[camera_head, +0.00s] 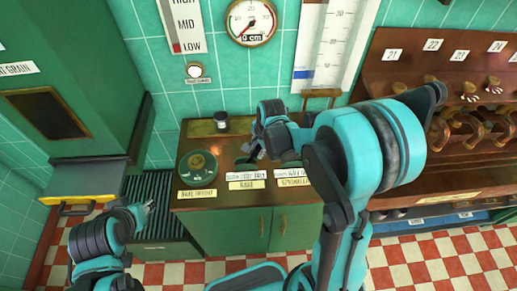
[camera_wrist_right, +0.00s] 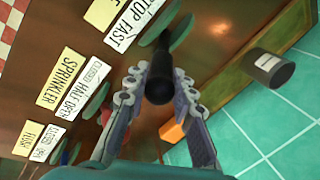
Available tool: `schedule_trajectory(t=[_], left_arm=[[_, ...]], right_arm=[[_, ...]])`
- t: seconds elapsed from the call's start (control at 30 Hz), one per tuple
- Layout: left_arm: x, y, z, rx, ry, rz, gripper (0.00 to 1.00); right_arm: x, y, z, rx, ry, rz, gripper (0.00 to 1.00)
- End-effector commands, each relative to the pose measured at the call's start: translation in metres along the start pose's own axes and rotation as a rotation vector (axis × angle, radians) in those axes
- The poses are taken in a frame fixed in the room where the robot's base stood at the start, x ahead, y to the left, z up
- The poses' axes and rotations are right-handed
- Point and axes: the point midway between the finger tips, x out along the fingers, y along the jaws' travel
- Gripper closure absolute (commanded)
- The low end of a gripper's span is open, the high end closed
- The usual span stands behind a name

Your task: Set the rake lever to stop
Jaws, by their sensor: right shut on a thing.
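The rake lever shows in the right wrist view as a black rounded handle (camera_wrist_right: 158,84) seen nearly end-on. My right gripper (camera_wrist_right: 160,92) has its fingers closed on both sides of this handle. A white label reading "STOP" and "FAST" (camera_wrist_right: 136,20) lies beside the lever's green base. I cannot tell which marking the lever points to. In the head view, my right gripper (camera_head: 256,148) is over the cabinet top behind the "RAKE" label (camera_head: 247,184) and hides most of the lever. My left gripper (camera_head: 147,207) is low at the left, beside the cabinet; its jaws are too small to read.
The wooden cabinet top (camera_head: 228,205) also carries a round green dial (camera_head: 198,164), a dark cup (camera_head: 221,121) and a "SPRINKLER" label (camera_head: 293,182). The cup (camera_wrist_right: 270,68) also shows in the wrist view. A shelf rack (camera_head: 440,70) stands at right, a green machine (camera_head: 75,60) at left.

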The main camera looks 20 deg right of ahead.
Motion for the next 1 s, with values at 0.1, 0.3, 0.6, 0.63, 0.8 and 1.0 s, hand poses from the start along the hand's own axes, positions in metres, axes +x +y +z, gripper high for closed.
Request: schedule_trajectory(t=[0.1, 0.3, 0.6, 0.63, 0.8, 1.0], left_arm=[[-0.001, 0.0, 0.0, 0.0, 0.0, 0.0, 0.67], [0.0, 0.0, 0.0, 0.0, 0.0, 0.0, 0.67], [0.01, 0.0, 0.007, 0.0, 0.0, 0.0, 0.67], [0.01, 0.0, 0.007, 0.0, 0.0, 0.0, 0.67], [0.01, 0.0, 0.007, 0.0, 0.0, 0.0, 0.67], [0.009, 0.0, 0.007, 0.0, 0.0, 0.0, 0.67]], right_arm=[[-0.001, -0.002, 0.004, -0.01, 0.024, 0.018, 1.0], [-0.003, -0.014, 0.022, -0.054, 0.17, 0.109, 1.0], [-0.003, -0.027, 0.043, -0.095, 0.363, 0.225, 1.0], [-0.003, -0.027, 0.043, -0.096, 0.37, 0.229, 1.0], [-0.004, -0.027, 0.043, -0.094, 0.378, 0.235, 1.0], [-0.004, -0.027, 0.043, -0.094, 0.376, 0.234, 0.63]])
